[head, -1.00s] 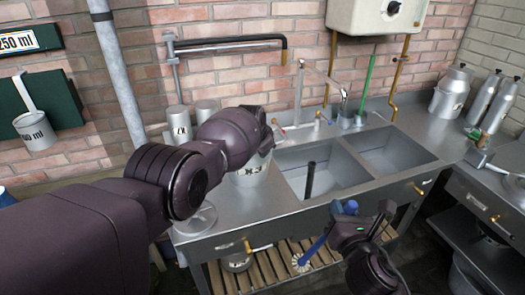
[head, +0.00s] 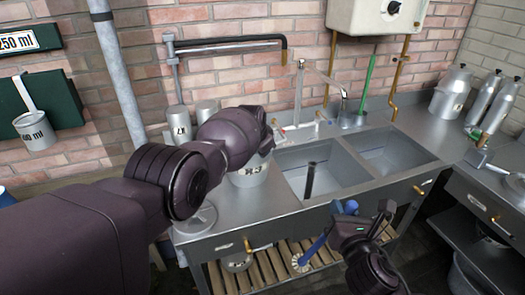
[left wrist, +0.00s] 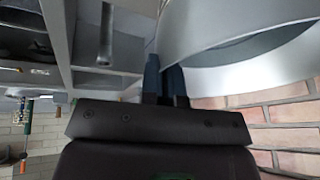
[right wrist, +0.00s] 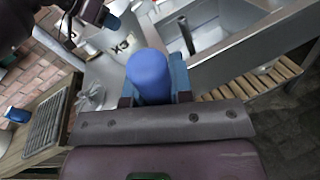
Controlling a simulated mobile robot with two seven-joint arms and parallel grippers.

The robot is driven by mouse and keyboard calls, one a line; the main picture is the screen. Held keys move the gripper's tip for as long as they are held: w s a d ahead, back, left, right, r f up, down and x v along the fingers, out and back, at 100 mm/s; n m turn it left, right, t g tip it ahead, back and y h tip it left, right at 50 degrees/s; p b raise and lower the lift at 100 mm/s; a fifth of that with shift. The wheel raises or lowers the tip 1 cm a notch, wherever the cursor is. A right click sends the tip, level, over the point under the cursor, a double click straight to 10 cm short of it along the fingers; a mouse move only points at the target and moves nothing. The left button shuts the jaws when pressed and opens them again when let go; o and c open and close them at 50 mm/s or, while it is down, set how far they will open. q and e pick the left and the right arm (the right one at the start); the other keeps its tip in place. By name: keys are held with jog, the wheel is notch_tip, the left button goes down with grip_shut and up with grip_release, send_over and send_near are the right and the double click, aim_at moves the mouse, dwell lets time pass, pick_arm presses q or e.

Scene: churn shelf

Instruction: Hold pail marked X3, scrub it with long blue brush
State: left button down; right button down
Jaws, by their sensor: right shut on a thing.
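The pail marked X3 (head: 248,174) stands upright on the steel counter left of the sinks, partly hidden behind my left arm. In the left wrist view its curved wall (left wrist: 205,45) fills the upper right. My left gripper (left wrist: 164,62) is at the pail, its fingers close together with the wall's edge between them. My right gripper (head: 352,216) is shut on the long blue brush (head: 317,246), in front of the sink bench. The brush slants down left to its round, pale bristle head (head: 300,262). Its blue handle end shows in the right wrist view (right wrist: 149,73).
Two sink basins (head: 325,168) lie right of the pail, and a dark upright pipe stands in the nearer one. A tap (head: 299,85) rises behind them. Metal canisters (head: 180,122) stand behind my left arm. A slatted shelf (head: 275,268) lies below the bench.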

dwell(0.3)
pick_arm(q)
jog(key=c, duration=1.3)
grip_release()
jog(key=shift+r, duration=0.15)
